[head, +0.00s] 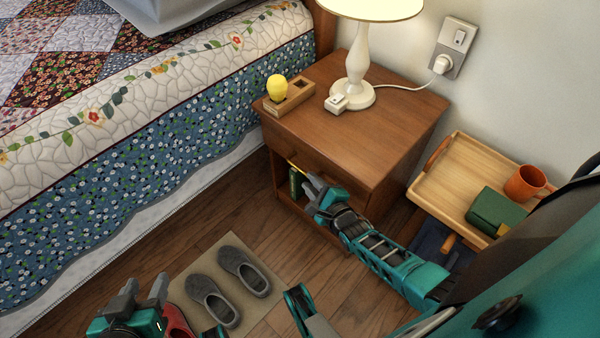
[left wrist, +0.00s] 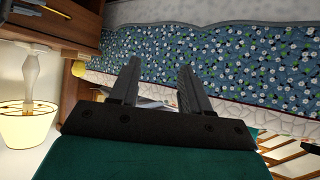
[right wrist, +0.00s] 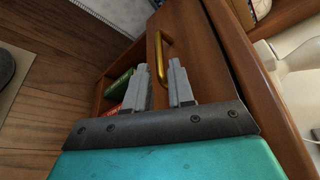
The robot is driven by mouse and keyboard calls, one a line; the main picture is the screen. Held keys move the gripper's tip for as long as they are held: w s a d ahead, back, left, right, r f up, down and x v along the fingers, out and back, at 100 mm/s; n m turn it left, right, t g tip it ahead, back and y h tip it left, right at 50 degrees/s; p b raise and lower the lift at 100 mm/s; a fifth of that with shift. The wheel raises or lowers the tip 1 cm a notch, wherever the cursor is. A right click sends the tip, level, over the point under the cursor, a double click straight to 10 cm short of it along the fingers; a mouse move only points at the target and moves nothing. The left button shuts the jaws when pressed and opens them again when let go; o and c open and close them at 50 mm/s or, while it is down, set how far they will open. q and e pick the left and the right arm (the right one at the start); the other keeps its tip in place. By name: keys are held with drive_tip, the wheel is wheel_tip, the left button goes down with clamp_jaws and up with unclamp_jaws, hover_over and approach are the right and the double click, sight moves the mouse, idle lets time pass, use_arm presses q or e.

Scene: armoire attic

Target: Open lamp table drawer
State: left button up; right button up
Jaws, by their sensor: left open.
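The wooden lamp table (head: 340,120) stands beside the bed. Its drawer front (right wrist: 195,55) looks closed, above an open shelf. The drawer's brass bar handle (right wrist: 163,55) shows in the right wrist view, and a bit of it in the head view. My right gripper (right wrist: 163,85) is at the drawer front, its two fingers either side of the handle's near end. The gap between them is narrow; I cannot tell whether they touch the handle. My left gripper (head: 145,290) is open and empty, low over the floor near the slippers, away from the table.
A lit lamp (head: 357,60) and a wooden holder with a yellow bulb (head: 277,88) stand on the tabletop. Books (right wrist: 118,90) sit on the shelf below. A wooden tray (head: 455,165) with an orange mug (head: 525,184) is at right. Grey slippers (head: 212,300) lie on a mat.

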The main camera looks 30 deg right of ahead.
sight(302, 171)
drive_tip(key=b+x, duration=0.1)
drive_tip(key=x, duration=0.2)
drive_tip(key=b+x, duration=0.1)
drive_tip(key=x, duration=0.2)
drive_tip(key=shift+f+b, duration=0.25)
drive_tip(key=shift+b, duration=0.05)
drive_tip(key=shift+w, duration=0.55)
drive_tip(key=shift+c, duration=0.5)
clamp_jaws()
